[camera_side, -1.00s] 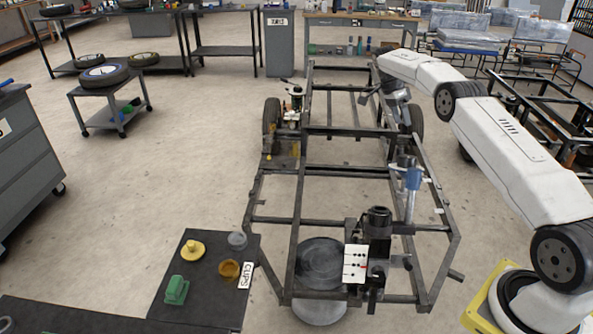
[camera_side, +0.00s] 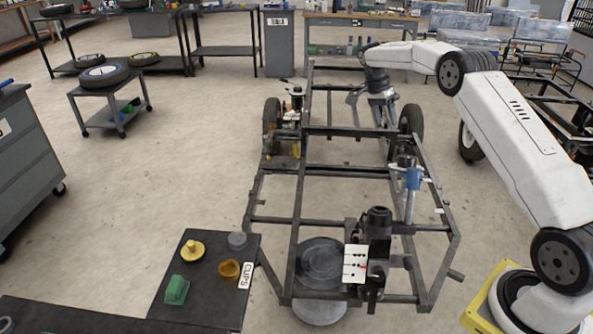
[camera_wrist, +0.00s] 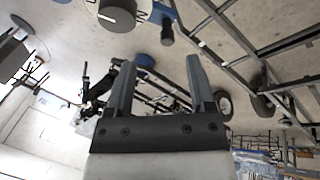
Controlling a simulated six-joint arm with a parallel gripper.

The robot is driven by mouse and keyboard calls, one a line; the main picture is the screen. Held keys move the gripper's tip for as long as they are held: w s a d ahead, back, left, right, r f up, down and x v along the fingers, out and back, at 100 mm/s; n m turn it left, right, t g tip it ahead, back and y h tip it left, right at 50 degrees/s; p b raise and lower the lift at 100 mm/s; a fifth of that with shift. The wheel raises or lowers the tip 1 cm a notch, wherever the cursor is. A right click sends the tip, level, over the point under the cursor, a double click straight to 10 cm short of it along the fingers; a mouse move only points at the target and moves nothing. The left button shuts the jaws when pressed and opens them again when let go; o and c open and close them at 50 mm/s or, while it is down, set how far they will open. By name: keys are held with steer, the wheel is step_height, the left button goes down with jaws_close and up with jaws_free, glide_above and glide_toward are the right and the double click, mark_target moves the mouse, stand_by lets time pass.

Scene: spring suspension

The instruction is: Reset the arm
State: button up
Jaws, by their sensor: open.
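My gripper (camera_side: 370,98) is above the far right part of the black tubular frame (camera_side: 347,222) in the side view, beside the right rear wheel (camera_side: 411,120). In the wrist view its two grey fingers (camera_wrist: 158,62) stand well apart with nothing held between them. A blue and silver strut (camera_side: 413,180) stands upright on the frame's right side, apart from my gripper. A black motor-like unit (camera_side: 377,222) with a white panel (camera_side: 355,263) sits at the frame's front. The frame also shows tilted in the wrist view.
A dark table (camera_side: 192,310) at the front left holds a yellow part (camera_side: 192,250), a green part (camera_side: 176,290), an orange part (camera_side: 229,269), a grey part (camera_side: 237,240) and a CLIPS label (camera_side: 246,275). A wheel cart (camera_side: 112,100) stands further back.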

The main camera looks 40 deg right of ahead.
steer(key=s+a+n+t, duration=0.25)
steer(key=a+n, duration=0.25)
steer(key=a, duration=0.4)
steer(key=s+a+n+t, duration=0.1)
steer(key=s+a+n, duration=0.2)
steer(key=a+n, duration=0.4)
steer(key=s+a+f+n+t, duration=0.1)
steer(key=s+a+n, duration=0.2)
steer(key=s+a, duration=0.3)
steer(key=s+a+f+n+t+y, duration=0.1)
steer(key=s+a+n, duration=0.3)
steer(key=s, duration=0.7)
steer(key=shift+s+a+f+t, duration=0.2)
steer(key=shift+a+t, duration=0.35)
steer(key=shift+a, duration=0.5)
